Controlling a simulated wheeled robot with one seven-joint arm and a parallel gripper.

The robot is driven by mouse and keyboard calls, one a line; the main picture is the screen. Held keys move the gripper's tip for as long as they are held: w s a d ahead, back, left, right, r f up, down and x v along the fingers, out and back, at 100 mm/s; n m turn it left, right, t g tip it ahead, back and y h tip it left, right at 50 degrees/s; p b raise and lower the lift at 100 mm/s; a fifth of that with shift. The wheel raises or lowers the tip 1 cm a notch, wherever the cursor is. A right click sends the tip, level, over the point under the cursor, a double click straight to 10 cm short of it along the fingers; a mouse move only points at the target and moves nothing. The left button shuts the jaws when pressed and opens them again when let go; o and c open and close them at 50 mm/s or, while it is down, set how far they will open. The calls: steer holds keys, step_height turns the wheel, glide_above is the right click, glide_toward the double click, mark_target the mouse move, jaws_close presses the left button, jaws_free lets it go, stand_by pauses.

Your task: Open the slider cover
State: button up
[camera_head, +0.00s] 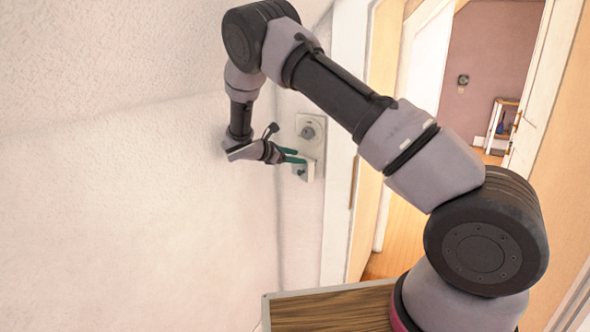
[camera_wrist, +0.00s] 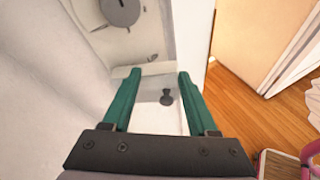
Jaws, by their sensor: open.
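The slider cover (camera_wrist: 157,92) is a small panel with a dark knob (camera_wrist: 166,98), low on a pale wall plate. In the wrist view the knob lies between the two green fingers of my gripper (camera_wrist: 155,75), nearer the right finger. The fingers are apart; I cannot tell whether they touch the cover. In the head view my gripper (camera_head: 299,159) is at the small white box (camera_head: 308,172) on the wall, and its fingers partly hide it.
A round grey dial (camera_head: 310,130) on the wall plate is just above the box; it also shows in the wrist view (camera_wrist: 119,11). A white wall (camera_head: 130,200) runs close on the left. A door frame (camera_head: 345,150) and open doorway are to the right.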

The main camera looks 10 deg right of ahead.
steer(key=shift+r, duration=2.1)
